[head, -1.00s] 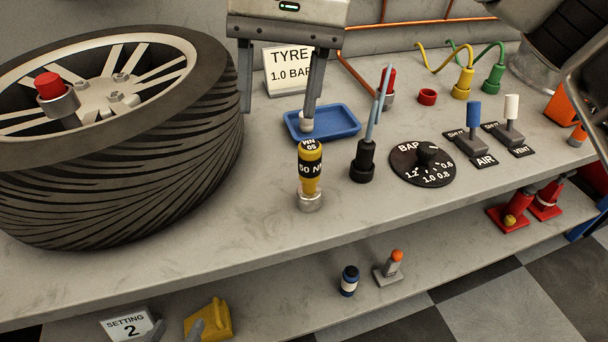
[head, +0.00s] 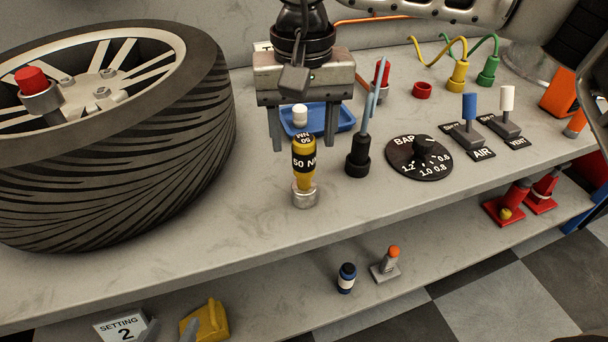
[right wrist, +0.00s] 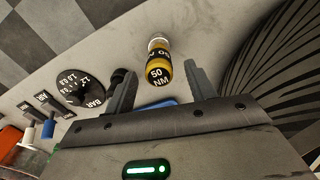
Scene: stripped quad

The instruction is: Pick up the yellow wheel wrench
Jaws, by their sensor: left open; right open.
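The yellow wheel wrench (head: 303,170) stands upright on the bench, with a black band marked 50 NM and a metal socket at its foot. It also shows in the right wrist view (right wrist: 158,62). My right gripper (head: 304,146) is open and points down just behind the wrench in the head view. In the right wrist view my right gripper (right wrist: 158,85) has its fingers apart, with the wrench beyond the gap between them. I cannot tell whether they touch it. My left gripper is not in view.
A large tyred wheel (head: 120,150) lies at left. A black holder with blue rods (head: 358,160) stands close right of the wrench, beside a BAR dial (head: 419,160). A blue tray (head: 345,118) lies behind. The bench front (head: 230,235) is clear.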

